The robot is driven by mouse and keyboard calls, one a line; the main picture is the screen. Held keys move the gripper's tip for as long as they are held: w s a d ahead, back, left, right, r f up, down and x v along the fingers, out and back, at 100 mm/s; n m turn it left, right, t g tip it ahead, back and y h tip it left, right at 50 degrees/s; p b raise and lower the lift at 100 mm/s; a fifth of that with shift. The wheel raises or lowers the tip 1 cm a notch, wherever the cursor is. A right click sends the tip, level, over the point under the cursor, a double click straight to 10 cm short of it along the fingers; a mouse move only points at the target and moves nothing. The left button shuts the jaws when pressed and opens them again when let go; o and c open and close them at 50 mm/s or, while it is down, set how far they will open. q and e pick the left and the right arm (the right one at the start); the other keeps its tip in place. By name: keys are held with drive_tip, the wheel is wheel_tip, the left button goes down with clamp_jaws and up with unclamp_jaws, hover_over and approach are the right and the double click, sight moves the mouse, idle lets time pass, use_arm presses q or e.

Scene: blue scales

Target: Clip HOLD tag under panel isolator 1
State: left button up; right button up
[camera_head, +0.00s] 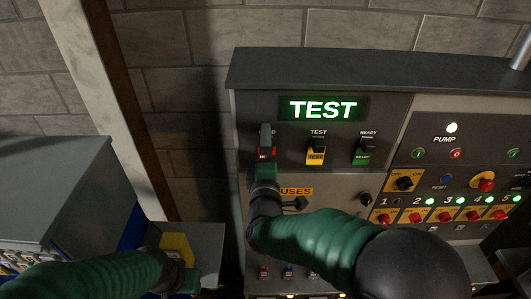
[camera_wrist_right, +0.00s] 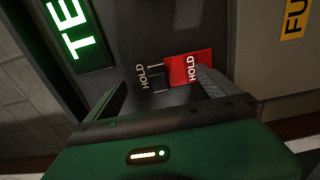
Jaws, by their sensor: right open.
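The red HOLD tag (camera_wrist_right: 190,68) hangs on the panel under a printed HOLD label, left of the TEST and READY tags. In the head view only a little red of it (camera_head: 264,153) shows behind my right gripper (camera_head: 266,137). Isolator 1 (camera_head: 381,217) is a red knob on a yellow plate at the lower right of the panel. My left gripper (camera_head: 178,270) is at the lower left, its fingers not clear.
The yellow TEST tag (camera_head: 316,153) and green READY tag (camera_head: 362,153) hang to the right. The lit display (camera_head: 322,109) reads TEST. Isolators 2 to 5 run right of isolator 1. A yellow object (camera_head: 177,249) is beside the left gripper. My right forearm covers the lower panel.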

drive_tip(key=shift+d, duration=0.15)
drive_tip(key=shift+d+f+b, duration=0.1)
drive_tip(key=shift+f+b, duration=0.35)
drive_tip(key=shift+f, duration=0.3)
idle(0.5)
